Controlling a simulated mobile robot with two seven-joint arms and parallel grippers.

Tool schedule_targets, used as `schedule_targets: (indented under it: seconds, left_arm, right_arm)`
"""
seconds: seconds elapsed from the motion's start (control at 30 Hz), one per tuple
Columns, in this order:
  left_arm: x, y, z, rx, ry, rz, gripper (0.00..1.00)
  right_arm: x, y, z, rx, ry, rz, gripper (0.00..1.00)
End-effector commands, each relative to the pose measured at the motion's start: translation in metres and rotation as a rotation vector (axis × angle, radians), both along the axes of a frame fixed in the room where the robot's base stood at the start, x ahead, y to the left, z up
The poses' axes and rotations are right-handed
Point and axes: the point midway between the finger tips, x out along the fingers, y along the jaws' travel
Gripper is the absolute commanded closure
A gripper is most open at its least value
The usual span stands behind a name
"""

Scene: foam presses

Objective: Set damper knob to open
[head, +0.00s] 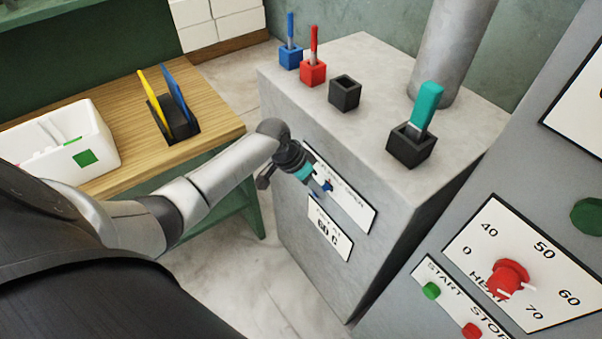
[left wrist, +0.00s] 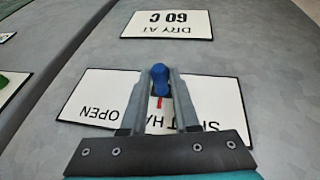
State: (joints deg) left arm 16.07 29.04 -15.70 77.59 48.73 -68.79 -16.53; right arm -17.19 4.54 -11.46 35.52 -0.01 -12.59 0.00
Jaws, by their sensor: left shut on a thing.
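The damper knob (left wrist: 160,78) is blue and stands on a white plate (left wrist: 100,92) lettered OPEN, HALF (partly covered) and SHUT, upside down in the left wrist view. A red mark shows at the knob's base, by the HALF lettering. My left gripper (left wrist: 160,84) is shut on the knob, one finger on each side. In the head view my left gripper (head: 321,186) reaches the front of the grey cabinet, where the knob is mostly hidden and part of the plate (head: 354,207) shows. My right gripper is in neither view.
A "60 C" plate (head: 329,228) is below the knob. The cabinet top (head: 300,84) bears blue, red and black holders, one with a teal handle (head: 426,105). A control panel with a red HEAT knob (head: 508,276) stands at right; a wooden bench (head: 215,119) with a white bin is at left.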

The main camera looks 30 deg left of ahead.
Motion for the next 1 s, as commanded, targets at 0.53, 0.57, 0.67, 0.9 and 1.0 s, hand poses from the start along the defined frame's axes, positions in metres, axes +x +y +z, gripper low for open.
schedule_targets:
  seconds: [0.53,0.57,0.67,0.9,1.0]
  left_arm:
    - [-0.031,-0.074,0.001,0.000,0.005,-0.001,1.00]
    - [-0.031,-0.075,0.001,0.001,0.005,-0.001,1.00]
    - [-0.032,-0.077,0.000,0.000,0.004,-0.002,1.00]
    - [-0.032,-0.079,-0.001,-0.005,0.005,-0.003,1.00]
    - [-0.033,-0.080,-0.001,-0.005,0.006,-0.003,0.62]
  right_arm:
    - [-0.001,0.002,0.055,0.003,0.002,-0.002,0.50]
    - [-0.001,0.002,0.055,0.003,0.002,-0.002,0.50]
    - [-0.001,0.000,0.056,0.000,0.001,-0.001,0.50]
    - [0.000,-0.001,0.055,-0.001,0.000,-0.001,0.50]
    - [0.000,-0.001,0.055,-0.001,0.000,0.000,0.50]
